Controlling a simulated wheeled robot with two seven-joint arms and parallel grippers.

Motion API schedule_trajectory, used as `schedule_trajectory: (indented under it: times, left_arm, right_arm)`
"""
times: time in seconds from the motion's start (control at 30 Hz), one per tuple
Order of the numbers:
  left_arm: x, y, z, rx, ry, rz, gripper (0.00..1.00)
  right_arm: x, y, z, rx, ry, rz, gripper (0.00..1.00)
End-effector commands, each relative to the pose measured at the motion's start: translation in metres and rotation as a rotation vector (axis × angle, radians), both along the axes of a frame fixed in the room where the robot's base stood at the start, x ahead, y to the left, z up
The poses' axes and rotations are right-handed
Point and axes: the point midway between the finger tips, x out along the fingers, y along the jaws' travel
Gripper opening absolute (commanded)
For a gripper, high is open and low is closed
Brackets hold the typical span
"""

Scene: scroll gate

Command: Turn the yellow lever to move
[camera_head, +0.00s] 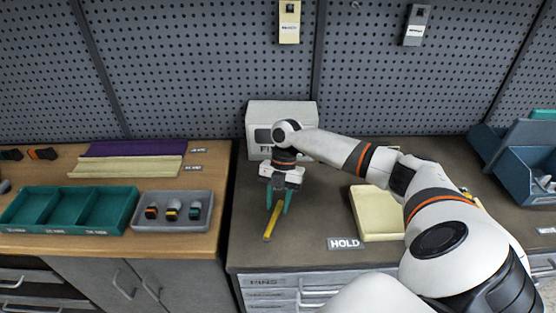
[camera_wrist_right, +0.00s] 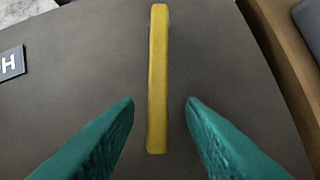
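The yellow lever (camera_head: 270,224) is a slim bar low over the dark bench top, below my right gripper in the head view. In the right wrist view the lever (camera_wrist_right: 158,75) runs upright through the middle of the picture. My right gripper (camera_head: 278,206) has its two teal fingers on either side of the lever. In the right wrist view the fingers (camera_wrist_right: 160,105) are spread, with a gap to the lever on both sides. The HOLD label (camera_head: 344,243) lies on the bench to the right of the lever. My left gripper is not in view.
A white box (camera_head: 259,115) stands behind my right wrist. A cream tray (camera_head: 378,225) lies right of the gripper. On the wooden bench are a teal tray (camera_head: 45,228) and a grey tray (camera_head: 138,225) with small items. Blue bins (camera_head: 515,165) stand far right.

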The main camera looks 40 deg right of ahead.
Motion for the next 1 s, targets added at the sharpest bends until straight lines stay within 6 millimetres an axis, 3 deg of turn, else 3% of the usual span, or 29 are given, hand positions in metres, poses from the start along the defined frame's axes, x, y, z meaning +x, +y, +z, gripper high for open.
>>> schedule_trajectory:
  times: [0.17, 0.6, 1.0]
  left_arm:
    - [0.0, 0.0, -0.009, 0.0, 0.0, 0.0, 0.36]
    - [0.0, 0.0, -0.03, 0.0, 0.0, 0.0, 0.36]
    - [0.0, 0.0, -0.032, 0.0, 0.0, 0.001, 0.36]
  right_arm:
    - [0.005, -0.007, 0.018, 0.0, -0.005, -0.001, 0.36]
    - [0.023, -0.035, 0.097, 0.0, -0.006, -0.001, 0.36]
    - [0.024, -0.039, 0.11, 0.0, -0.002, 0.001, 0.36]
